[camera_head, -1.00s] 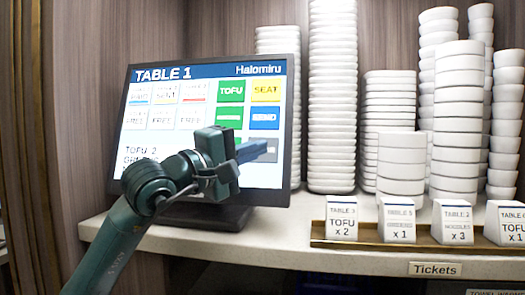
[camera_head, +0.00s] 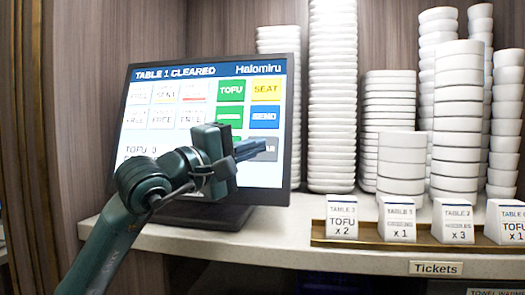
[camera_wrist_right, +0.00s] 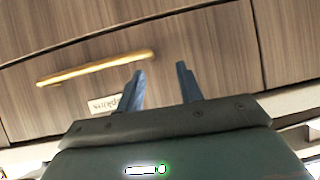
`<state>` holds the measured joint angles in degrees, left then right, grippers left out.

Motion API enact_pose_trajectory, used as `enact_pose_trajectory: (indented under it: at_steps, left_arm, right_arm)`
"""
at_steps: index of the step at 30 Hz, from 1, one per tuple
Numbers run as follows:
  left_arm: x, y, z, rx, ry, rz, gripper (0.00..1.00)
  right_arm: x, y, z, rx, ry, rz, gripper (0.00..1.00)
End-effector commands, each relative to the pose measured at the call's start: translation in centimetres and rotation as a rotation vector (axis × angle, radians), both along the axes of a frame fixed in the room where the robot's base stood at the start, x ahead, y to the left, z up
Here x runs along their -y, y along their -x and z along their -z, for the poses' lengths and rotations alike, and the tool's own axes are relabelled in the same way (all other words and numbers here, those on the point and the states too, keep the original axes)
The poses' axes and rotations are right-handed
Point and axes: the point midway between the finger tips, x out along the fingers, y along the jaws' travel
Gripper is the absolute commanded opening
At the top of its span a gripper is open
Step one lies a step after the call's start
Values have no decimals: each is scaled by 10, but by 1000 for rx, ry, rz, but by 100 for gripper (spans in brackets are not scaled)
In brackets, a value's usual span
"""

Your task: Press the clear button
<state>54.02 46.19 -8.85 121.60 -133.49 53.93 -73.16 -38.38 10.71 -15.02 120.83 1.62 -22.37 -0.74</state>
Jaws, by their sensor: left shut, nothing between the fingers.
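The touch screen (camera_head: 150,110) stands on the counter in the head view. Its header reads "TABLE 1 CLEARED", and a line at lower left starts with "TOFU" and a digit that looks like 0. The grey clear button (camera_head: 270,145) is at the screen's lower right, with only the end of its label showing. My left gripper (camera_head: 263,149) is shut and empty, its fingertips in front of this button and covering part of it. I cannot tell whether they touch the screen. My right gripper (camera_wrist_right: 160,85) shows in the right wrist view, open with nothing between its fingers.
Tall stacks of white plates (camera_head: 333,100) and bowls (camera_head: 458,120) stand right of the screen. A wooden tray (camera_head: 375,245) with several ticket blocks (camera_head: 342,217) lies at the counter's front. A wooden drawer with a gold handle (camera_wrist_right: 95,67) faces my right gripper.

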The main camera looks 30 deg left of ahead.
Motion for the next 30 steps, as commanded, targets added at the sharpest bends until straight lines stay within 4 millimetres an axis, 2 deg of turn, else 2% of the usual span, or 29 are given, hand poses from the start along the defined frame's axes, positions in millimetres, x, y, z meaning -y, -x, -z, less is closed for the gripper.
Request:
enact_pose_trajectory:
  at_steps: [10, 24, 30]
  left_arm:
    - [1, 3, -1, 1, -1, 0, 0]
    - [11, 43, -14, 2, -2, -1, 0]
    - [12, 48, -15, 0, 0, 0, 0]
  right_arm:
    - [-2, -1, -1, 0, -8, 7, 36]
    - [-2, -1, 1, 1, -9, 8, 36]
    - [-2, -1, 2, 1, -7, 5, 36]
